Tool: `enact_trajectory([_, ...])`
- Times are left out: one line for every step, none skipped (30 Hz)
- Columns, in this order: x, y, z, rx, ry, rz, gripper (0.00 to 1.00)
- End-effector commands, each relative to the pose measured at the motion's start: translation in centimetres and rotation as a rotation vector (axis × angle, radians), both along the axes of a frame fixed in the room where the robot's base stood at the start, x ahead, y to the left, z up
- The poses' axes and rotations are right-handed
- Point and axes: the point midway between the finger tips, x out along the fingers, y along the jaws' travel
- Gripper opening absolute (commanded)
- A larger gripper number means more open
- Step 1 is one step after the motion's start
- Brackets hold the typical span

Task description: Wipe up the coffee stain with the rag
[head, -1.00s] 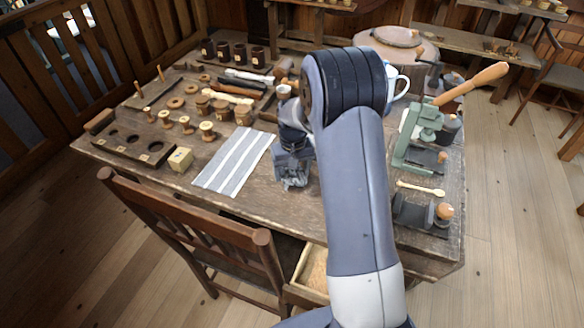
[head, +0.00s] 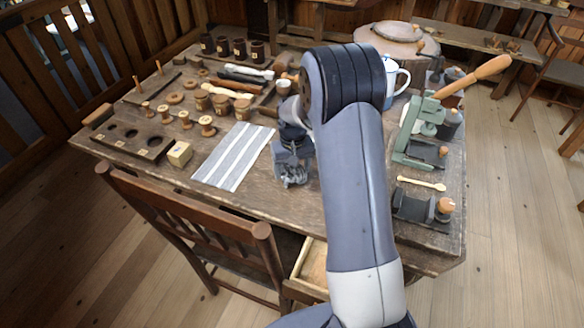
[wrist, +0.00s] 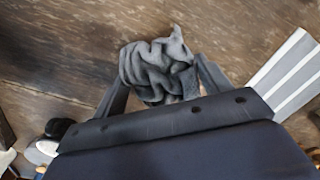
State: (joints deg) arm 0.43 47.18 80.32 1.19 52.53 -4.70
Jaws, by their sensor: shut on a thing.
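A crumpled grey rag (wrist: 158,65) is held between the two fingers of my gripper (wrist: 155,92) in the wrist view. In the head view my gripper (head: 292,160) is low over the worn wooden table (head: 255,205), with the rag (head: 293,178) at its tip. The rag is at or just above the table top; I cannot tell if it touches. I cannot make out a coffee stain; my arm hides part of the table.
A grey and white striped cloth (head: 235,156) lies left of my gripper. Wooden spools (head: 207,126) and a holed block (head: 130,138) stand further left. A chair (head: 195,235) stands at the front edge.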

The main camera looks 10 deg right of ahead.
Motion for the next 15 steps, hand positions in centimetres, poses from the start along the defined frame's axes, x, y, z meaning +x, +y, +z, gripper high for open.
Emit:
enact_trajectory([-0.01,0.0,-0.21,0.0,0.0,0.0,0.54])
enact_trajectory([-0.01,0.0,-0.27,0.0,0.0,0.0,0.54])
enact_trajectory([-0.01,0.01,-0.35,0.0,0.0,0.0,0.54])
enact_trajectory([-0.01,0.0,-0.41,0.0,0.0,0.0,0.54])
enact_trajectory([-0.01,0.0,-0.47,0.0,0.0,0.0,0.54])
enact_trajectory([-0.01,0.0,-0.55,0.0,0.0,0.0,0.54])
enact_trajectory([-0.01,0.0,-0.61,0.0,0.0,0.0,0.54])
enact_trajectory([-0.01,0.0,-0.67,0.0,0.0,0.0,0.54])
enact_trajectory([-0.01,0.0,-0.75,0.0,0.0,0.0,0.54])
enact_trajectory([-0.01,0.0,-0.81,0.0,0.0,0.0,0.54])
enact_trajectory([-0.01,0.0,-0.87,0.0,0.0,0.0,0.54])
enact_trajectory([-0.01,0.0,-0.95,0.0,0.0,0.0,0.54])
enact_trajectory([-0.01,0.0,-1.01,0.0,0.0,0.0,0.54])
enact_trajectory([-0.01,0.0,-1.07,0.0,0.0,0.0,0.54])
enact_trajectory([-0.01,0.0,-1.15,0.0,0.0,0.0,0.54])
